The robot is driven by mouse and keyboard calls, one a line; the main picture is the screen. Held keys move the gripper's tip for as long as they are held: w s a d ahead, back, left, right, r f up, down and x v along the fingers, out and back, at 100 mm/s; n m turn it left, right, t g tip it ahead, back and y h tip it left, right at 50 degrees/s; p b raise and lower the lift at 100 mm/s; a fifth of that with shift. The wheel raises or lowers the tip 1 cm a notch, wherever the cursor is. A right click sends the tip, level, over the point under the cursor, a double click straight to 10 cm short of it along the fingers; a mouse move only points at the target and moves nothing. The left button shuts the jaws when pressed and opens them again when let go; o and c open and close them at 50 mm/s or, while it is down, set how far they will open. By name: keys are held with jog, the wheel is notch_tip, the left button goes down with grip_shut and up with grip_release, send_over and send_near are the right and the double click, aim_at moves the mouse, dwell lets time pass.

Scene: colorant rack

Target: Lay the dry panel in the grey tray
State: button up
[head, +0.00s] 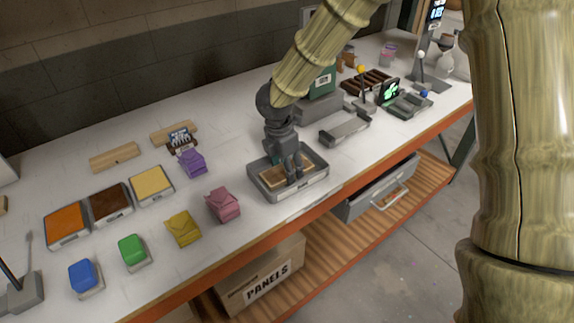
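The grey tray (257,185) sits near the front edge of the white bench, at the middle of the head view. A flat tan panel with a darker brown edge (274,180) lies within its walls. My gripper (292,178) points down over the tray, its fingertips at the panel. The fingers are dark and close together, and I cannot tell whether they grip the panel or only touch it. The gripper hides part of the panel and the tray's back wall.
Pink (222,204), mustard (183,228) and purple (191,163) pouches stand left of the tray. Orange (66,224), brown (110,203) and yellow (151,185) trays lie farther left. A flat grey holder (345,128) is behind right. An open drawer (381,190) hangs below the bench.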

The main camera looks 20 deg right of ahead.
aim_at(282, 172)
jog(key=shift+f, duration=0.1)
jog(key=o, duration=1)
jog(key=shift+o, duration=0.2)
notch_tip(282, 172, up, 12)
jog(key=a+b, duration=0.1)
jog(key=shift+s+a, duration=0.3)
jog(key=shift+a, duration=0.05)
